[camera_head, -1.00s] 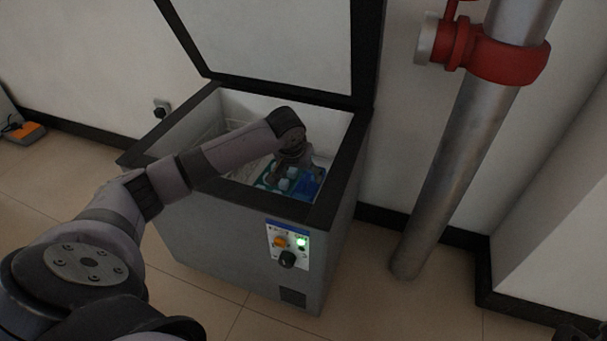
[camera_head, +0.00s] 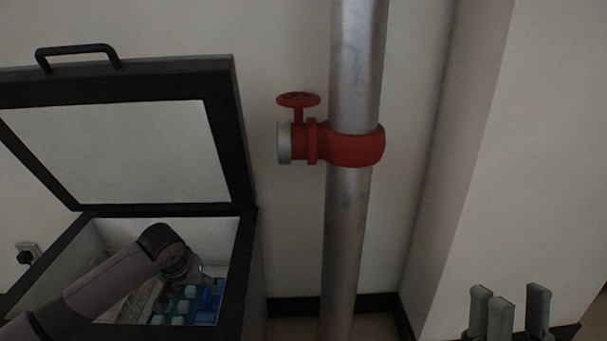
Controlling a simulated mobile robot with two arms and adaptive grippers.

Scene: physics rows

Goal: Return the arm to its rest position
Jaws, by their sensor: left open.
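My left arm comes in from the lower left and reaches over the rim into the open chest freezer (camera_head: 246,275). My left gripper (camera_head: 168,296) is down inside it, mostly hidden by my own wrist, and is open. Just right of it and below, a teal tray (camera_head: 188,293) with several pale blocks and a blue item (camera_head: 208,303) lie in the freezer. Whether the gripper touches them cannot be told. My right gripper (camera_head: 508,310) shows at the bottom right, its fingers pointing up and spread apart with nothing between them.
The freezer lid (camera_head: 125,150) with its black handle stands raised at the back. A grey metal pipe (camera_head: 347,240) with a red valve (camera_head: 350,146) stands to the right of the freezer. A wall corner juts out at the right. A socket with a plug (camera_head: 27,254) is at the left.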

